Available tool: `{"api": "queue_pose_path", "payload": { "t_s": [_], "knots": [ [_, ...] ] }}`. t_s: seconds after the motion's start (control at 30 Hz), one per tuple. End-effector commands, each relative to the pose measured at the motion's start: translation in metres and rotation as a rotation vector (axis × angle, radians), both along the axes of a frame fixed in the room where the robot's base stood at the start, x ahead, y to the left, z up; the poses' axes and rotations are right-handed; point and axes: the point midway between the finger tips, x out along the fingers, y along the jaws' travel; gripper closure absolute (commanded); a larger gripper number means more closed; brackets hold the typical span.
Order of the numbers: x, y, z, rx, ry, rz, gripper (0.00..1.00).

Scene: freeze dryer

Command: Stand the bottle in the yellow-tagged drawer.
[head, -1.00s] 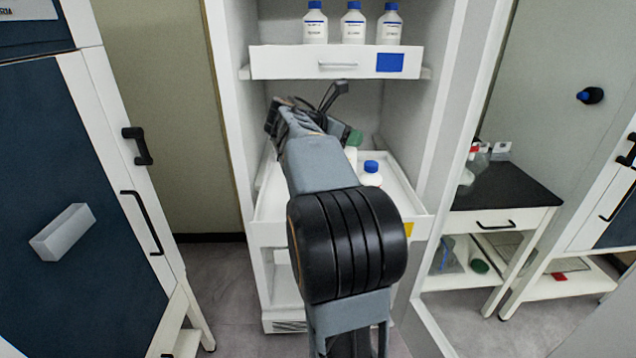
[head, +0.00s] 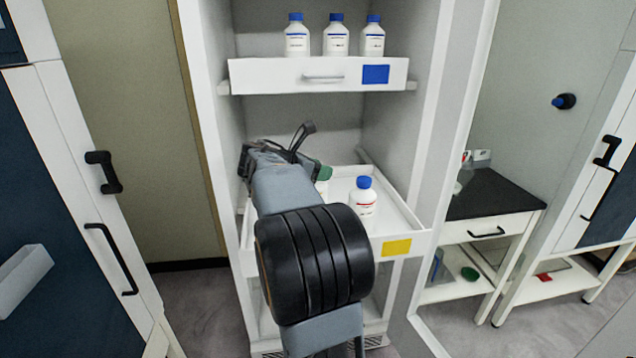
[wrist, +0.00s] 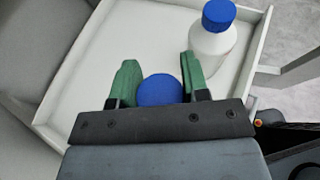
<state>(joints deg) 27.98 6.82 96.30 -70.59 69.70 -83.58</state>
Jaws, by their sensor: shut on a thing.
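The yellow-tagged drawer (head: 421,242) is pulled out of the white cabinet, with its yellow tag (head: 396,247) at the front right. My gripper (wrist: 157,68) has green fingers closed on a bottle whose blue cap (wrist: 160,90) shows between them. In the head view, my arm hides most of this bottle. My gripper is over the left part of the drawer; whether the held bottle touches the floor I cannot tell. Another white bottle with a blue cap (head: 364,197) stands upright in the drawer, right of my gripper, also in the wrist view (wrist: 213,45).
An upper drawer with a blue tag (head: 376,74) holds three blue-capped bottles (head: 335,38) above my gripper. The cabinet's side walls flank my arm. A black-topped bench (head: 490,195) stands to the right. The drawer floor left of the standing bottle looks free.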

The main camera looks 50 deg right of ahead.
Motion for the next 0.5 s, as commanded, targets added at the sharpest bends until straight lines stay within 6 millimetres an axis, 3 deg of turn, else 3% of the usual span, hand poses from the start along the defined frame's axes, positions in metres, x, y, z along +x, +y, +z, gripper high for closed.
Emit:
{"api": "queue_pose_path", "payload": {
  "t_s": [0.2,0.5],
  "knots": [
    [0.001,0.001,-0.028,-0.001,0.001,0.001,1.0],
    [0.001,0.001,-0.029,-0.002,0.0,0.002,1.0]
  ]
}}
